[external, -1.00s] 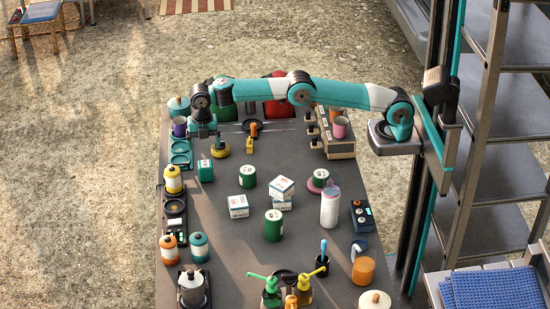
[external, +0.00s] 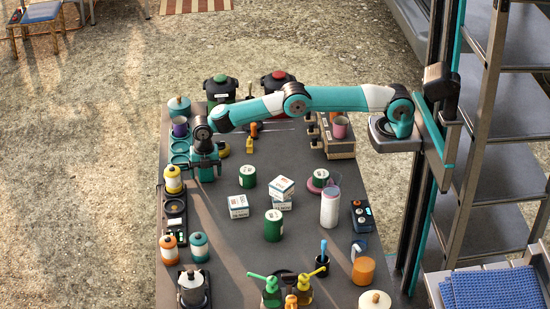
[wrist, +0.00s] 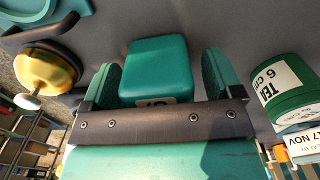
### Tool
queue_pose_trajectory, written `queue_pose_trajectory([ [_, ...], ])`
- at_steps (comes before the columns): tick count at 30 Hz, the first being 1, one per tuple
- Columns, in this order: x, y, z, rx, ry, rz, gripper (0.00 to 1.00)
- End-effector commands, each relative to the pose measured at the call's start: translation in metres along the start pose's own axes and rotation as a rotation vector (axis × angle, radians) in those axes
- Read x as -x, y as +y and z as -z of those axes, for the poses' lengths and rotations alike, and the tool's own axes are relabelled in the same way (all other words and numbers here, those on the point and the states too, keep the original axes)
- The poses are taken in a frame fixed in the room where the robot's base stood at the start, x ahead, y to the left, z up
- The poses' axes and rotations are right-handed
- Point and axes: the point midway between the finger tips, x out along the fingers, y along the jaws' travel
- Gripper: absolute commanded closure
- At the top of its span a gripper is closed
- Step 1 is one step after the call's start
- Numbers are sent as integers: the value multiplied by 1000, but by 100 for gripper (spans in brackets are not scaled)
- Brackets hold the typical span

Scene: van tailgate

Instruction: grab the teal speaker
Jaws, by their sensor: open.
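The teal speaker (wrist: 157,66) is a small rounded teal box with a pale label at its lower edge, partly hidden by my gripper's dark crossbar. In the wrist view it sits between the two teal fingers of my gripper (wrist: 158,82), with a gap of grey table on each side. My gripper (external: 205,168) is open and low over the left part of the table in the external view. There it covers the speaker, and I cannot tell the two teal shapes apart.
A yellow-topped round object (wrist: 48,70) lies left of the fingers in the wrist view. A green tea tin (wrist: 282,88) stands to the right. The table between holds some bare space.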

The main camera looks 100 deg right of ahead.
Motion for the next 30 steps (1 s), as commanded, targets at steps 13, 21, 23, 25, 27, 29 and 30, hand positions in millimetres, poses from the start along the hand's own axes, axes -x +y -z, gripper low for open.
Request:
queue_pose_trajectory([
  [13,1,0,0,0,0,-1,74],
  [21,4,0,0,0,0,-1,74],
  [23,7,0,0,0,0,-1,74],
  [25,14,1,0,0,0,-2,74],
  [27,25,1,0,0,0,-4,74],
  [29,36,1,0,0,0,-4,74],
  [30,45,1,0,0,0,-6,74],
])
